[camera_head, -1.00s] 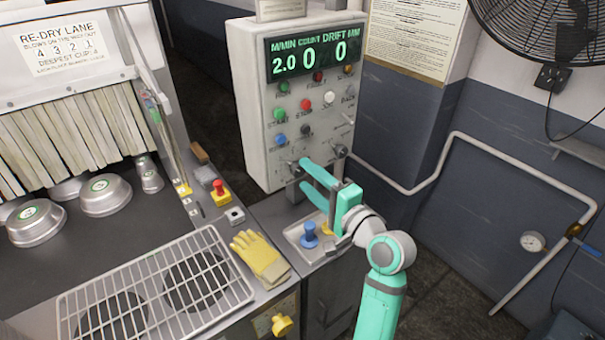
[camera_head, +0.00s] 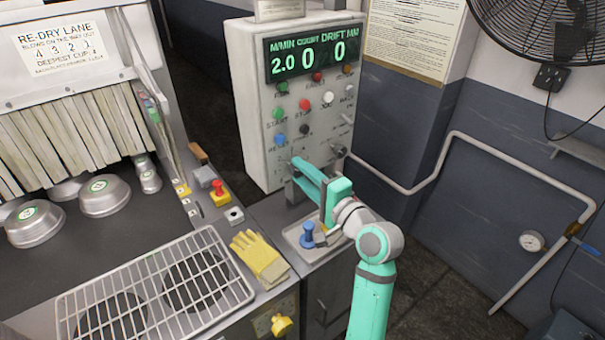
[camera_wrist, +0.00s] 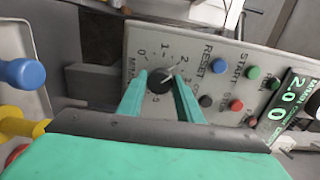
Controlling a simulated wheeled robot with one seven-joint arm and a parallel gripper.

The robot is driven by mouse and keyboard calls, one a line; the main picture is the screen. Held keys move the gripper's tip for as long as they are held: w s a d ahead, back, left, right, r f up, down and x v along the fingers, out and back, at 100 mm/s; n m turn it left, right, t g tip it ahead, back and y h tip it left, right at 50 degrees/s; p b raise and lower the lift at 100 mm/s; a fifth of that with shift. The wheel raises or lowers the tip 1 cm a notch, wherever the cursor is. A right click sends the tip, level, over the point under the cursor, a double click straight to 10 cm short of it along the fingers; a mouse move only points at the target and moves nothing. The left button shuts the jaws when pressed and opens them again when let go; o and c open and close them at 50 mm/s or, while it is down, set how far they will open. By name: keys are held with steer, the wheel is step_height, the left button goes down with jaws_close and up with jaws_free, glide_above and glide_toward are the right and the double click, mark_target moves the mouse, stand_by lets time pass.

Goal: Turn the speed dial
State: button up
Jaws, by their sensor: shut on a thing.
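The speed dial (camera_wrist: 160,81) is a dark round knob on the grey control panel (camera_wrist: 193,60), with a number scale around it. A pale line on the knob points near the 2. My gripper (camera_wrist: 159,84) has its two teal fingers on either side of the knob, shut on it. In the head view my gripper (camera_head: 300,172) reaches the panel's lower left, and its fingers largely hide the dial. The panel's green display (camera_head: 311,58) reads 2.0 M/MIN, count 0 and drift 0.
Several coloured buttons (camera_head: 304,105) sit just above the dial. A blue knob (camera_head: 308,236) stands on the small tray below my gripper. Left are a red stop button (camera_head: 218,186), yellow gloves (camera_head: 259,256) and a wire rack (camera_head: 158,285). A pipe (camera_head: 440,170) runs along the right wall.

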steer(key=shift+n, duration=0.3)
steer(key=n, duration=0.7)
steer(key=shift+n, duration=0.4)
steer(key=shift+d, duration=0.1)
steer(key=o, duration=1)
